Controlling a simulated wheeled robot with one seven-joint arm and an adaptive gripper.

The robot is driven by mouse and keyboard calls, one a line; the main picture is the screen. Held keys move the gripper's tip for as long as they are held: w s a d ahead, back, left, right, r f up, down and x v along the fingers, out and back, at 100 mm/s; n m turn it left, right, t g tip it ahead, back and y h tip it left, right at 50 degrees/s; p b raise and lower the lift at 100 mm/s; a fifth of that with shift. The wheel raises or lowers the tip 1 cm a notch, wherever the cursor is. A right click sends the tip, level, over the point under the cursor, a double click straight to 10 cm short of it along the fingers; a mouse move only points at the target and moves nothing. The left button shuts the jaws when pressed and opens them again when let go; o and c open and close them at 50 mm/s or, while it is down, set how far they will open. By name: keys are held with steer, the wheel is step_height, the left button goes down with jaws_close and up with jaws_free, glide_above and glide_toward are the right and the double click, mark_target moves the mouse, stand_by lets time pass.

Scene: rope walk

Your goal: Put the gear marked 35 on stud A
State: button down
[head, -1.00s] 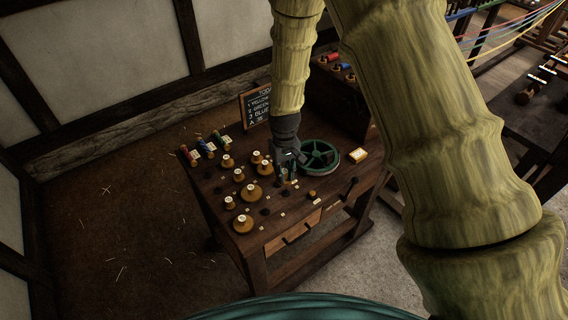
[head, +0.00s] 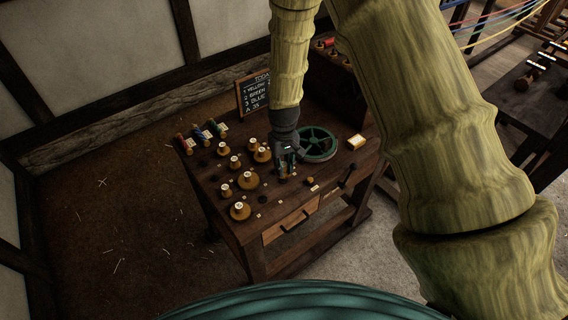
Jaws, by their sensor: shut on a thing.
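My gripper (head: 285,172) points down over the front right part of the workbench, just left of the green spoked wheel. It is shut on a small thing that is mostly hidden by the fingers. I cannot read any number on it, so I cannot tell whether it is the gear marked 35. Several brass gears with pale tops stand to the left, among them a wide one (head: 249,181) and one at the front left (head: 240,211). Their marks are too small to read. Small pale labels lie on the bench top, but I cannot make out which stud is A.
The dark wooden workbench (head: 267,223) carries the green wheel (head: 318,144), a yellow-and-white box (head: 356,141) and coloured spools (head: 201,133). A chalkboard (head: 254,91) stands behind, with a line that seems to read "A 35". A small brass piece (head: 309,181) lies right of my gripper.

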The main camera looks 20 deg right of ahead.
steer(key=shift+f+b, duration=0.7)
steer(key=shift+f, duration=0.75)
steer(key=shift+f, duration=0.5)
stand_by(0.6)
steer(key=c, duration=1.3)
jaws_free()
steer(key=shift+o, duration=0.2)
steer(key=shift+r+p, duration=2.65)
steer(key=shift+r, duration=1.4)
